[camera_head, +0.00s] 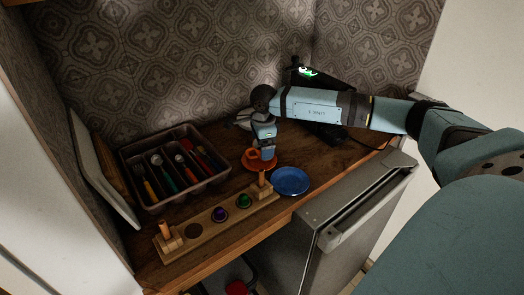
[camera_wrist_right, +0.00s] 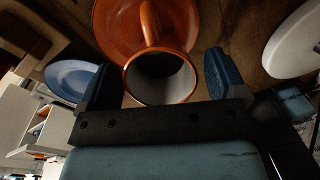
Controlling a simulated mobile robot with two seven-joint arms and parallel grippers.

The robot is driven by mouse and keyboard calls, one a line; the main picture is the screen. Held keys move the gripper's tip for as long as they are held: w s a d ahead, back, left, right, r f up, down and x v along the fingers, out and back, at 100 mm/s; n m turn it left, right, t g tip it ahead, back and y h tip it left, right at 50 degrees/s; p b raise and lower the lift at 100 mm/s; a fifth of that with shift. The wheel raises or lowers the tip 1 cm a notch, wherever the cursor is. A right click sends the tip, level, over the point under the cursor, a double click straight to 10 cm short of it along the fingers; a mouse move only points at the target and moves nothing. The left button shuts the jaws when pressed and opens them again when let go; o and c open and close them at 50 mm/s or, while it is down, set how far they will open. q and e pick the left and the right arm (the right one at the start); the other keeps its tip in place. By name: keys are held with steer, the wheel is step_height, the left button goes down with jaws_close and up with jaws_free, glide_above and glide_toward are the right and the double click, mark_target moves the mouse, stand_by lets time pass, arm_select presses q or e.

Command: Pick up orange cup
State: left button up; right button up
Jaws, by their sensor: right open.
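The orange cup (camera_head: 252,154) stands on an orange saucer (camera_head: 258,167) on the wooden counter. My right gripper (camera_head: 266,152) is down at the cup, pointing downward and partly hiding it. In the right wrist view the cup (camera_wrist_right: 158,80) has its pale inside facing the camera and its handle (camera_wrist_right: 150,22) pointing toward the top, over the orange saucer (camera_wrist_right: 112,28). The open fingers of my right gripper (camera_wrist_right: 156,78) are on either side of the cup, with a visible gap to the right finger. My left gripper is not in view.
A blue saucer (camera_head: 290,181) lies right of the cup. A wooden peg board (camera_head: 197,231) with purple and green pieces lies in front. A cutlery tray (camera_head: 153,203) stands left. A pale round object (camera_wrist_right: 293,42) is close by. A dark device (camera_head: 330,135) stands behind.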

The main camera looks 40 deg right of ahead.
steer(key=c, duration=1.1)
steer(key=shift+c, duration=0.2)
steer(key=shift+r, duration=0.15)
